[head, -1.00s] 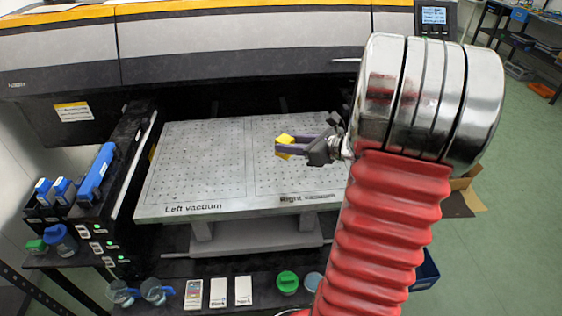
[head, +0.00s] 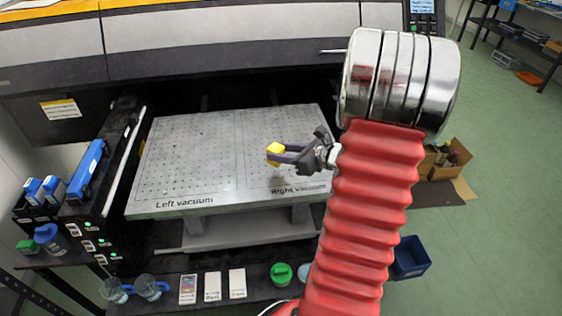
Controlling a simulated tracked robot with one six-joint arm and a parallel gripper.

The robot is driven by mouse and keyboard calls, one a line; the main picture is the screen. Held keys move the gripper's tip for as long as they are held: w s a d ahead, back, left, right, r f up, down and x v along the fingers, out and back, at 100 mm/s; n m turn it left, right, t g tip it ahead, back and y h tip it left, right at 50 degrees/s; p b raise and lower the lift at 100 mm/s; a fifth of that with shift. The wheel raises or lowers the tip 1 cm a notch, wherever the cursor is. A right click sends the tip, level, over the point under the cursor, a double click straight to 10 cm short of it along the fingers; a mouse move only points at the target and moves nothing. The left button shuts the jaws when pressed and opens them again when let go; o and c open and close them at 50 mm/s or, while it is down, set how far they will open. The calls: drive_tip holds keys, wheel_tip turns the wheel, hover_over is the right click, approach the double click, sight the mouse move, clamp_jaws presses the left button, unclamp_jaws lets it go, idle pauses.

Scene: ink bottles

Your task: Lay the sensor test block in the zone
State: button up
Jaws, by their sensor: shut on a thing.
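My gripper (head: 279,153) is shut on a small yellow block (head: 275,153), which I take to be the sensor test block. It holds the block in front of the right half of the perforated metal vacuum table (head: 190,160). A faint shadow lies on the table below, so the block appears to be above the surface. The table has outlined areas marked "Left vacuum" and "Right vacuum"; which one the zone is, I cannot tell. My red arm covers the space right of the table.
A large printer (head: 230,45) stands behind the table. Blue cartridges (head: 86,170) are in a black rack at left. Below the table are glass jugs (head: 150,287), white boxes (head: 212,287) and a green-lidded jar (head: 281,273). A blue bin (head: 411,258) and cardboard box (head: 445,158) are on the floor at right.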

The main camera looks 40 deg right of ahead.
drive_tip(key=shift+f, duration=1.85)
drive_tip(key=o, duration=1.1)
drive_tip(key=shift+f, duration=0.1)
drive_tip(key=v, duration=1.2)
